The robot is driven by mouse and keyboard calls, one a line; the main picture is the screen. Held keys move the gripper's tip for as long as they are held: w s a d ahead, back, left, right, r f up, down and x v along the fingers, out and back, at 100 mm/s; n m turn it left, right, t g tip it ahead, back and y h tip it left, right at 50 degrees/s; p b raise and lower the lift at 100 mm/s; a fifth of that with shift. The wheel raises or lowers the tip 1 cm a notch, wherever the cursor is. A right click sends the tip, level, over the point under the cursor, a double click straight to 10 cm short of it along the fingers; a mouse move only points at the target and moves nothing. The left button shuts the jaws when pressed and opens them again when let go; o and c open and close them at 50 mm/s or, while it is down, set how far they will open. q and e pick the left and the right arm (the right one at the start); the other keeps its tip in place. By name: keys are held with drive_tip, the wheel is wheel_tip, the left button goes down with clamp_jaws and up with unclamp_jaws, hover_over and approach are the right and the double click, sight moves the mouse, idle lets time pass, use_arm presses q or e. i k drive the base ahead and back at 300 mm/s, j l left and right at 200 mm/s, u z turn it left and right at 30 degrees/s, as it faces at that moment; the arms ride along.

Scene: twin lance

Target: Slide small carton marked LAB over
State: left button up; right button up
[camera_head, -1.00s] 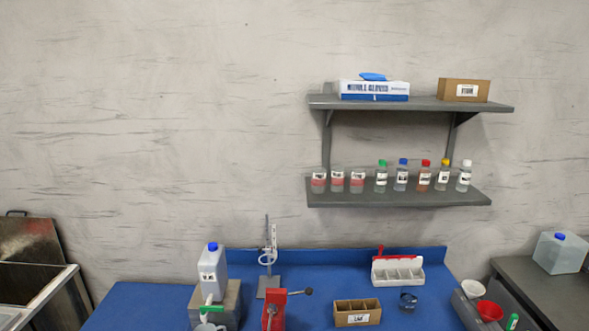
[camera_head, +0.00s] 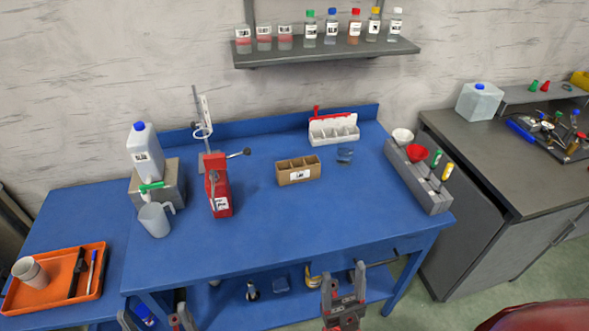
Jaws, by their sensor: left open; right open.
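The small brown carton (camera_head: 285,179) stands on the blue bench, right of its middle. It has open compartments on top and a white label on its front; the label's dark letters look like LAB. My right gripper (camera_head: 343,275) is open and empty at the bottom of the view, in front of the bench's front edge and well apart from the carton. My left gripper (camera_head: 154,314) is open at the bottom left, partly cut off by the picture edge, also far from the carton.
A red press (camera_head: 218,190) stands left of the carton. A grey rack (camera_head: 420,178) with funnels is at right. The blue bench top (camera_head: 300,222) in front of the carton is clear.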

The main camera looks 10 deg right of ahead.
sight(292, 171)
drive_tip(key=i+j, duration=0.15)
drive_tip(key=j, duration=0.2)
drive_tip(key=i+j, duration=0.15)
drive_tip(key=j, duration=0.2)
drive_tip(key=i+j+z, duration=0.1)
drive_tip(key=j, duration=0.2)
drive_tip(key=i+j, duration=0.2)
drive_tip(key=j, duration=0.15)
